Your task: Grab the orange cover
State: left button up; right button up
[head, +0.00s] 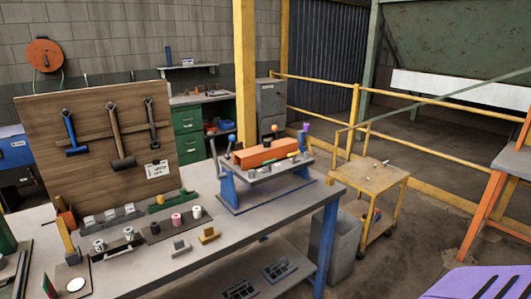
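The orange cover appears to be the long orange block (265,152) on a small raised grey stand (262,172) at the far right part of the workbench. It lies lengthwise across the stand, with several small items along its front side. A small round orange knob shows just above it. What is under or behind the block is hidden. Neither of my grippers can be made out in the head view, so nothing is seen touching the block.
The workbench (225,232) carries several spools and small blocks in front of a wooden tool board (95,140). A grey bin (343,245) and yellow cart (372,180) stand to its right. A purple slotted object (470,283) fills the lower right corner.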

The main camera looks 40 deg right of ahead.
aim_at(253, 157)
jog(key=l, duration=0.4)
jog(key=i+l+z, duration=0.1)
jog(key=l, duration=0.35)
jog(key=i+l, duration=0.1)
jog(key=l, duration=0.3)
jog(key=i+l+z, duration=0.1)
jog(key=l, duration=0.3)
jog(key=i+l, duration=0.1)
jog(key=l, duration=0.3)
